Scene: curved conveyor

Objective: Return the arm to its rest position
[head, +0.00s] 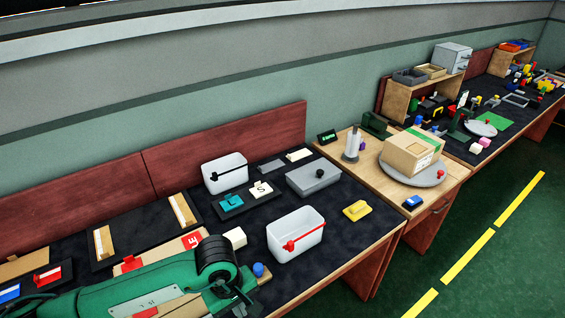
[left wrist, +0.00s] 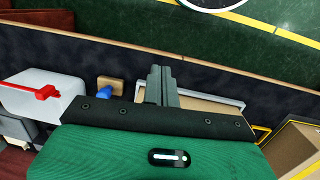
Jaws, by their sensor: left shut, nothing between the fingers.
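My left arm, green with a black ribbed joint, comes in along the bottom left of the head view. It lies over the near part of the dark work table (head: 345,215). My left gripper's fingers (left wrist: 162,86) show in the left wrist view, pressed together with nothing between them. They point over the table's edge area, with the green floor (left wrist: 130,25) beyond. In the head view the fingertips cannot be made out clearly. My right gripper is in neither view.
A white bin with a red latch (head: 296,236) stands just right of my arm; it also shows in the left wrist view (left wrist: 45,98). A blue knob (head: 258,269) is close to the arm's end. Another white bin (head: 224,173), a grey box (head: 313,178) and a yellow piece (head: 357,210) lie farther off.

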